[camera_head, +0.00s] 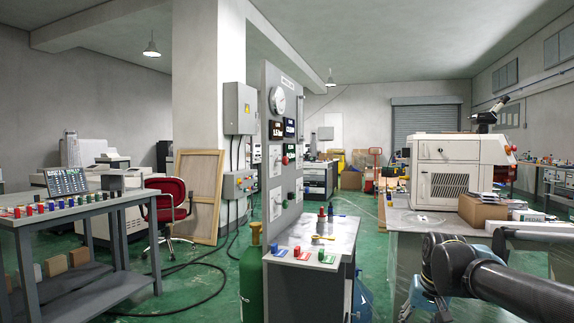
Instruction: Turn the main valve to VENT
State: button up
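A tall grey panel (269,80) stands near the middle, seen at a steep angle. It carries a round gauge (277,100), dark displays (277,130) and several white plates (276,203) with small fittings. A red button or knob (285,160) shows on it. I cannot tell which fitting is the main valve, and no VENT marking is legible. My arm reaches in from the lower right, well to the right of the panel. I cannot make out my gripper's fingers in this view.
A bench (338,234) in front of the panel holds red, green and blue items. A green gas cylinder (251,285) stands at its left. A grey table (70,212) is on the left. A workbench (412,220) with a white machine (440,152) is on the right. Cables cross the floor.

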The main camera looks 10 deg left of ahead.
jog(key=w+a+r+m+y, duration=0.4)
jog(key=w+a+r, duration=0.3)
jog(key=a+r, duration=0.2)
jog(key=m+y, duration=1.3)
send_near(285, 161)
jog(key=shift+g, duration=0.3)
jog(key=w+a, duration=0.1)
jog(key=a, duration=0.2)
jog(key=w+a, duration=0.1)
jog(key=a, duration=0.3)
jog(key=w+a, duration=0.1)
jog(key=a, duration=0.2)
jog(key=shift+a+r, duration=0.2)
jog(key=shift+a, duration=0.05)
